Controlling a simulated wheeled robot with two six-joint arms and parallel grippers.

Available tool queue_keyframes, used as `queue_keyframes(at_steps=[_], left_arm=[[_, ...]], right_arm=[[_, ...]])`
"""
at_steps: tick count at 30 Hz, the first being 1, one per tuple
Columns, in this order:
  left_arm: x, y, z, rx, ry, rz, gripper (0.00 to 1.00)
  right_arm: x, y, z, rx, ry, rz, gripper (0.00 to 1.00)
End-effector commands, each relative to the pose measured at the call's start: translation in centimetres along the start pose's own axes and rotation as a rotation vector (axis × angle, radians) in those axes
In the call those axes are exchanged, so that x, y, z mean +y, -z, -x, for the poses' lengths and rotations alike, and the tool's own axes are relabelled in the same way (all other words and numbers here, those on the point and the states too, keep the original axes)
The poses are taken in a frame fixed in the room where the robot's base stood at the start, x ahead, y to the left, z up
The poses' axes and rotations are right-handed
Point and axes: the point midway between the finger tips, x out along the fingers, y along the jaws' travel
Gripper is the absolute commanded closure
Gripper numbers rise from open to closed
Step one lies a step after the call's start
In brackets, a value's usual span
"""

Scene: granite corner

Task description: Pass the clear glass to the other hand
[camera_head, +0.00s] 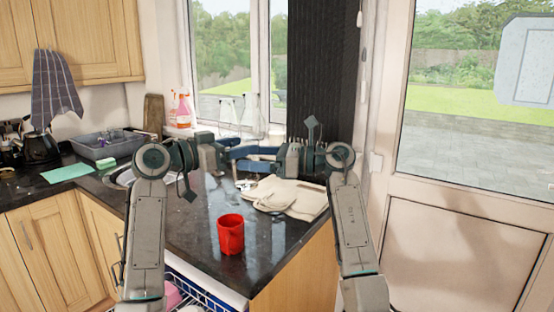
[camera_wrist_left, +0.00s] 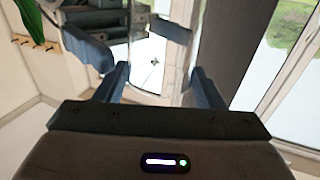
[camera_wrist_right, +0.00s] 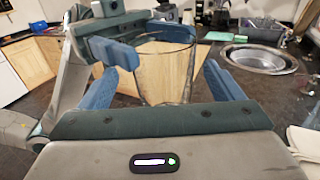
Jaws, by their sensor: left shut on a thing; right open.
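The clear glass (camera_wrist_right: 165,72) is held in the air between my two grippers. It is see-through and hard to make out in the head view. My left gripper (camera_head: 243,148) is shut on it, with one blue finger on either side; the glass (camera_wrist_left: 155,65) also shows between those fingers in the left wrist view. My right gripper (camera_head: 254,162) faces it from the other side. Its fingers are open, with the glass between them in the right wrist view; the right finger stands clear of the glass, and I cannot tell whether the left one touches.
A red mug (camera_head: 230,236) stands on the dark countertop (camera_head: 190,225) below the grippers. Cream folded cloths (camera_head: 292,197) lie to its right. Glass flasks (camera_head: 250,118) and a pink spray bottle (camera_head: 183,112) stand by the window. A sink (camera_wrist_right: 262,58) and grey basin (camera_head: 108,146) lie left.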

Motion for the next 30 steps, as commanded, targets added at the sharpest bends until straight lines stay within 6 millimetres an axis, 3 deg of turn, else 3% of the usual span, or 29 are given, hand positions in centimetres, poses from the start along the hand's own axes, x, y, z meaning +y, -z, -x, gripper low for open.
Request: queue_keyframes(at_steps=[6,17,25,27,28,30], left_arm=[[0.0,0.1,0.0,0.001,0.000,-0.001,0.80],[0.0,0.1,0.0,0.001,0.000,-0.001,0.80],[0.0,0.1,0.0,0.001,0.001,-0.001,0.80],[-0.1,0.1,0.0,0.001,0.002,-0.001,0.80],[-0.1,0.1,0.0,0.001,0.003,-0.001,0.34],[-0.1,0.1,0.0,0.001,0.003,-0.001,0.20]], right_arm=[[0.0,0.0,-2.4,-0.001,0.000,-0.001,0.13],[0.0,0.0,-2.8,0.000,0.001,-0.001,0.13],[0.0,0.0,-2.8,-0.001,-0.001,-0.001,0.64],[0.1,0.0,-2.8,-0.001,-0.003,-0.001,0.67],[0.1,-0.1,-2.9,-0.002,-0.003,0.000,0.67],[0.1,-0.1,-2.8,-0.002,-0.002,0.000,0.67]])
